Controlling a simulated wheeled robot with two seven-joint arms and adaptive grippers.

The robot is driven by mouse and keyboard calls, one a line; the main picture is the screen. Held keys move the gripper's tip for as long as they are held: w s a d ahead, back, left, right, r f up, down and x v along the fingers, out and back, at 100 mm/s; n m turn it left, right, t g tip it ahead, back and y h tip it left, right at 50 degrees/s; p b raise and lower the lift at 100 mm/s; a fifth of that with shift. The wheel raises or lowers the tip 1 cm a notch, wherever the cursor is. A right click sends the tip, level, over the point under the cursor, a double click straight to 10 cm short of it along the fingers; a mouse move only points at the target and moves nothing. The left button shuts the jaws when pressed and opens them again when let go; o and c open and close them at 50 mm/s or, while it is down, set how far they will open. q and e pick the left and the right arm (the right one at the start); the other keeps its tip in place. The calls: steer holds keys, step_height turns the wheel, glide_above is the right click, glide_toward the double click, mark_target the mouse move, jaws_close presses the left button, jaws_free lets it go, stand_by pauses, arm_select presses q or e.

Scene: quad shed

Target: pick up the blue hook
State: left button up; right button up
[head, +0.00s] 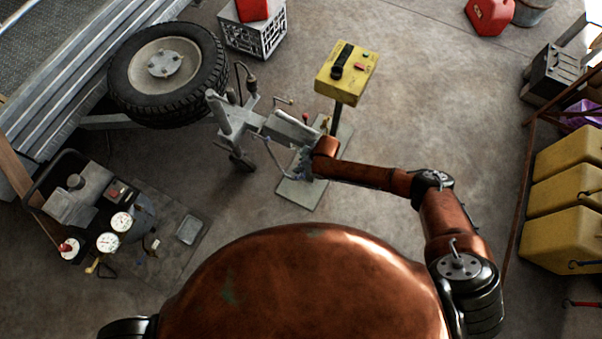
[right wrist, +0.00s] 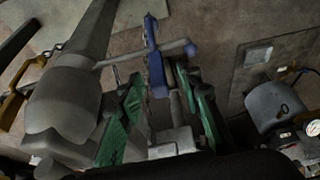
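The blue hook (right wrist: 153,48) stands out in the right wrist view, its upper part beyond the fingertips and its lower part between them. My right gripper (right wrist: 164,88) has green-lined fingers spread on either side of the hook, with gaps visible. In the head view my right gripper (head: 303,165) is low beside the trailer's grey coupling (head: 290,130), and the hook is too small there to tell clearly. My left gripper is not in view.
A yellow box on a post (head: 345,72) stands just behind the gripper. A spare tyre (head: 168,73) and the trailer are at left. A compressor with gauges (head: 110,220) sits at lower left. Yellow containers (head: 565,155) stand at right. Floor at centre right is clear.

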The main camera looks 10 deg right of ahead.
steer(key=shift+r, duration=0.1)
steer(key=shift+c, duration=0.3)
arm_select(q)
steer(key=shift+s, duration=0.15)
arm_select(e)
jaws_close()
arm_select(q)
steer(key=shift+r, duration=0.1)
